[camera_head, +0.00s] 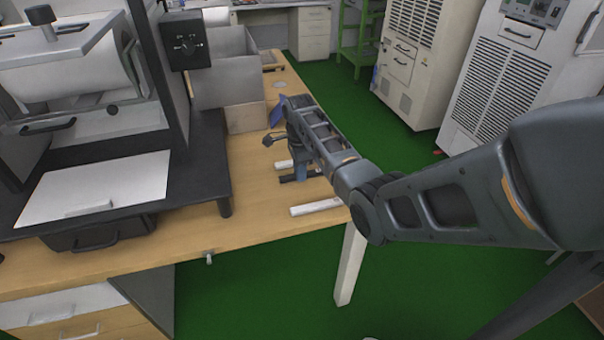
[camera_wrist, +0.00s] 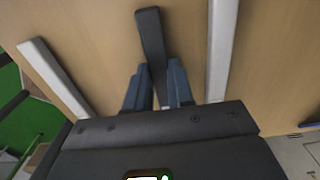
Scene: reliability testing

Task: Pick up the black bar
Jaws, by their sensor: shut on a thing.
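The black bar (camera_wrist: 150,36) shows in the wrist view at the top middle, with its near part between my gripper's blue fingers. My gripper (camera_wrist: 160,88) is shut on the bar. In the head view the bar (camera_head: 288,179) lies low over the wooden table near its right edge, partly hidden by my gripper (camera_head: 301,172). Whether the bar touches the table top is hard to tell.
Two white bars lie on either side of the black bar, one nearer (camera_head: 315,207) and one farther (camera_head: 283,164). A large machine (camera_head: 215,170) stands on the table (camera_head: 250,228) at left. Grey box panels (camera_head: 245,117) stand behind. Green floor lies right of the table.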

